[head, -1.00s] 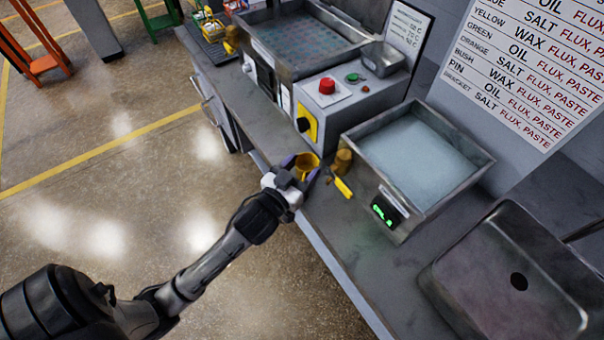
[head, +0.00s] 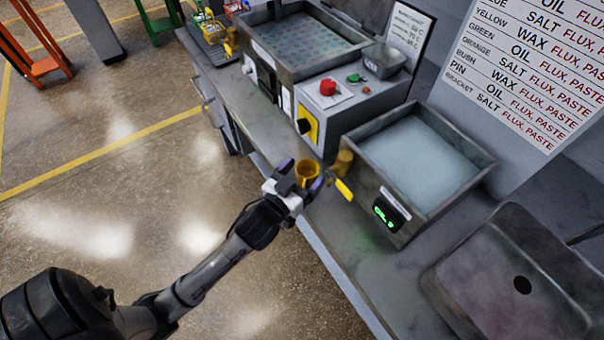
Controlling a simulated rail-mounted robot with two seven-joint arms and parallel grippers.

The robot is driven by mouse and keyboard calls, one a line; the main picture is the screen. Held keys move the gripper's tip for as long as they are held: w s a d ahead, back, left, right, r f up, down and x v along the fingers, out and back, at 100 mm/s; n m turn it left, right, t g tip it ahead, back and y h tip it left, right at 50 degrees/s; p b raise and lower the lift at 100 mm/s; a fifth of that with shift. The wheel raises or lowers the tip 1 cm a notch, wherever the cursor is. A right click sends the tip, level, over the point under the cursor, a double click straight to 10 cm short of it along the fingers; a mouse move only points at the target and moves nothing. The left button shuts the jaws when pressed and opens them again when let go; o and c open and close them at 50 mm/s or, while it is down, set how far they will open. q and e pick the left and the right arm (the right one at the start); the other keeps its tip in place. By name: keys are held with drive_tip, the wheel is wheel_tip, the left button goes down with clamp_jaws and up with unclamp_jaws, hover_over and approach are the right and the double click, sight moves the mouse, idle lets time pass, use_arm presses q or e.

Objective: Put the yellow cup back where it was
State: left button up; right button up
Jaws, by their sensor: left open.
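The yellow cup (head: 308,173) stands upright at the front edge of the grey counter, left of the basin with the green display. My left gripper (head: 305,175) is open, with its two purple-tipped fingers on either side of the cup. I cannot tell whether the fingers touch it. The cup's lower part is partly hidden by the gripper. My right gripper is not in view.
A brass-coloured cylinder (head: 343,162) and a yellow handle (head: 344,190) are close to the right of the cup. A basin of pale liquid (head: 413,160), a control box with a red button (head: 327,87) and a sink (head: 510,280) line the counter.

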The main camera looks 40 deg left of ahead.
use_arm(q)
drive_tip(key=shift+r, duration=0.15)
drive_tip(key=shift+s, duration=0.2)
drive_tip(key=s+d+p, duration=0.1)
drive_tip(key=s, duration=1.1)
drive_tip(key=s+d+f+m+g+h, duration=0.1)
drive_tip(key=s+d+f+g, duration=0.1)
drive_tip(key=s+f+g, duration=0.4)
drive_tip(key=s+d+f+m+g+h, duration=0.1)
drive_tip(key=s+d+f+m+g, duration=0.1)
drive_tip(key=s+f+g, duration=0.4)
wheel_tip(320, 180, down, 4)
drive_tip(key=d+g, duration=0.1)
drive_tip(key=g, duration=0.1)
drive_tip(key=shift+s+d+r+g, duration=0.15)
drive_tip(key=shift+d+r+g, duration=0.05)
drive_tip(key=shift+g, duration=0.1)
